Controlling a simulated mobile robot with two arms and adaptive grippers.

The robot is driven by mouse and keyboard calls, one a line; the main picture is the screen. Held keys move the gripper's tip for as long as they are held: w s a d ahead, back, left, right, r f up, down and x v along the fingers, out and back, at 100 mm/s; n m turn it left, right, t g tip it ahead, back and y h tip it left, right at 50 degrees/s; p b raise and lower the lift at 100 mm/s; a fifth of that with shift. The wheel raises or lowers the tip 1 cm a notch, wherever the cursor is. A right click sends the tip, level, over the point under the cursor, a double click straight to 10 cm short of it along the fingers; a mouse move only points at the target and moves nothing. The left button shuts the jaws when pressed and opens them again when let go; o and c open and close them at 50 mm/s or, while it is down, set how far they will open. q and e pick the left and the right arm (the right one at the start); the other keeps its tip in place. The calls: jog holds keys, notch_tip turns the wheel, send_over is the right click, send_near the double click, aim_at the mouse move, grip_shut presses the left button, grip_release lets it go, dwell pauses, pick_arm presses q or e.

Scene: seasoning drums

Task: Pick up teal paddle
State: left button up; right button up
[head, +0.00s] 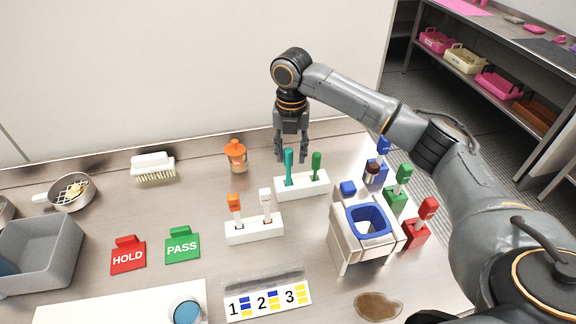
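The teal paddle (288,166) stands upright in the left part of a white holder (300,188). A green paddle (316,165) stands in the same holder to its right. My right gripper (291,159) points down at the teal paddle's top end, its two fingers apart. In this view the paddle's top shows between the fingers; I cannot tell how far apart in depth they are. My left gripper is not in view.
A second white holder (254,233) with an orange and a white paddle stands in front. An orange-capped bottle (236,156) is to the left. A white stand with a blue-rimmed opening (369,220) and coloured blocks are to the right. A brown spill (378,305) lies in front.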

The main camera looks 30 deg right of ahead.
aim_at(289, 166)
notch_tip(289, 166, down, 2)
jog(key=shift+w+f, duration=0.1)
jog(key=shift+w, duration=0.05)
jog(key=shift+w+a+f+p, duration=0.1)
jog(key=shift+f+p, duration=0.3)
jog(key=shift+f, duration=0.15)
notch_tip(289, 166, down, 4)
jog(key=shift+w+f+p, duration=0.15)
jog(key=shift+p, duration=0.35)
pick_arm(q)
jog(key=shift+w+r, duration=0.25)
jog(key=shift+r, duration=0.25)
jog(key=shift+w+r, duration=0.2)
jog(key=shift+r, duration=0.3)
pick_arm(e)
jog(key=shift+c, duration=0.4)
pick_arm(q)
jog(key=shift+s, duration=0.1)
pick_arm(e)
jog(key=c, duration=0.7)
